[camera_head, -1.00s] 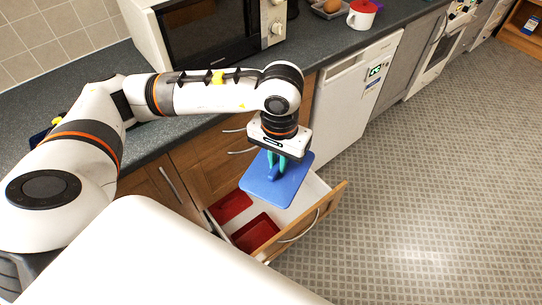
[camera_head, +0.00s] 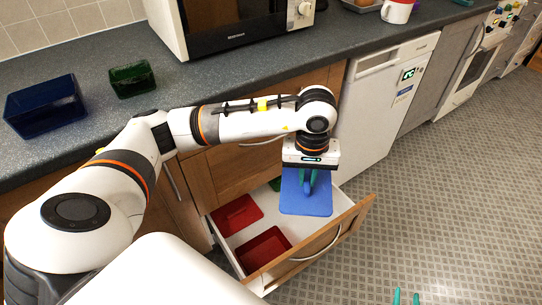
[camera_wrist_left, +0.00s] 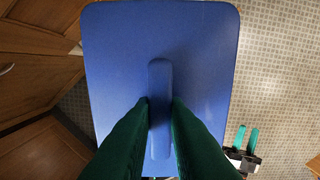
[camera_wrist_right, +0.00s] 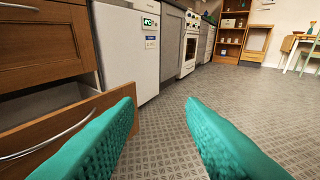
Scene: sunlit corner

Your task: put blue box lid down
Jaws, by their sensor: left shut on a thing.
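The blue box lid (camera_head: 305,203) hangs flat below my left gripper (camera_head: 308,182), over the open drawer. My left gripper is shut on the lid's raised handle. The left wrist view shows the lid (camera_wrist_left: 205,60) filling the middle, with the green fingers (camera_wrist_left: 160,118) on both sides of its handle. My right gripper (camera_head: 407,298) shows only its fingertips at the bottom of the head view. In the right wrist view its fingers (camera_wrist_right: 160,120) are wide apart with nothing between them.
The open drawer (camera_head: 340,226) holds red containers (camera_head: 237,215) and something green. A dark blue box (camera_head: 45,108) and a green box (camera_head: 131,79) stand on the counter (camera_head: 105,115) at left. A microwave (camera_head: 235,22) stands behind. Floor at right is clear.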

